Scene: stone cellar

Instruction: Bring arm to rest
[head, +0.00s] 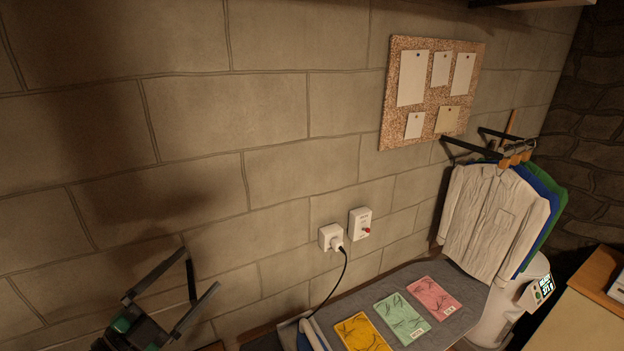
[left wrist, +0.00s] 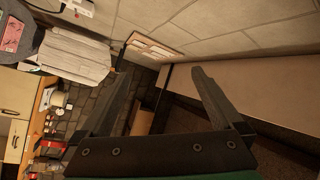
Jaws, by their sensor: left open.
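My left gripper (head: 172,283) is at the lower left of the head view, in front of the block wall. Its two dark fingers are spread, with nothing between them. In the left wrist view the fingers of the left gripper (left wrist: 158,88) stand apart and empty, with the room behind them. It touches nothing that I can see. My right gripper is not in either view.
A grey-topped table (head: 462,321) holds yellow, green and pink packets. Shirts (head: 490,222) hang from a wall rail at right. A cork board (head: 432,92) and a socket with a plug (head: 331,238) are on the wall. Wall space around the left gripper is bare.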

